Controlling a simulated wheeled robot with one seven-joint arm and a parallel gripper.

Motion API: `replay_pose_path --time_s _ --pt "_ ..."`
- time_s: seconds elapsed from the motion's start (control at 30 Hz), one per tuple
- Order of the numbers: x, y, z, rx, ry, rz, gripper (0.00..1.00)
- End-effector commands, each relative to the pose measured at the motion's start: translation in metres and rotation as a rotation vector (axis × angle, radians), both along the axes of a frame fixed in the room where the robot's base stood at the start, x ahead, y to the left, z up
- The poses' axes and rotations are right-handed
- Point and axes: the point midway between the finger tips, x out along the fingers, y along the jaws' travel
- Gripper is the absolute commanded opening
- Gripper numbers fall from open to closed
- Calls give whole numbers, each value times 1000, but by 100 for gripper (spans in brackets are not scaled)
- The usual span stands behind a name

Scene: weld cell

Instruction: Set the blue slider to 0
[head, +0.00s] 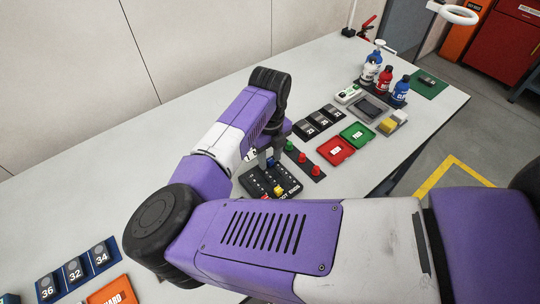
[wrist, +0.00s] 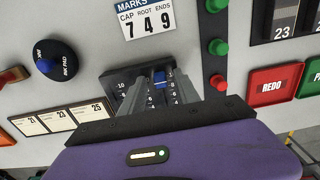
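The black slider panel (head: 284,177) lies on the table under my gripper (head: 268,159). In the wrist view the panel (wrist: 120,78) is partly covered by my fingers. The blue slider (wrist: 159,77) shows between the two fingertips of my gripper (wrist: 160,85), near the panel's far edge in that view. The fingers stand apart, one on each side of it, with a gap between them; whether they touch it I cannot tell. A yellow slider (head: 278,190) shows on the panel in the head view. The scale beside the blue slider is partly hidden, so its exact reading is unclear.
Red and green buttons (head: 303,158) stand right of the panel. Beyond are a red tray (head: 334,150), a green tray (head: 357,135) and several bottles (head: 384,77).

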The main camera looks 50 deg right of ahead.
Motion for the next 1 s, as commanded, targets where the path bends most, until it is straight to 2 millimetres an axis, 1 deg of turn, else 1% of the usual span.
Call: replay_pose_path --time_s 0.17,0.3,0.37,1.0 --pt "0 0 0 0 0 0 38" --pt "0 0 0 0 0 0 11" --pt "0 0 0 0 0 0 0" --pt "0 0 1 0 0 0 0"
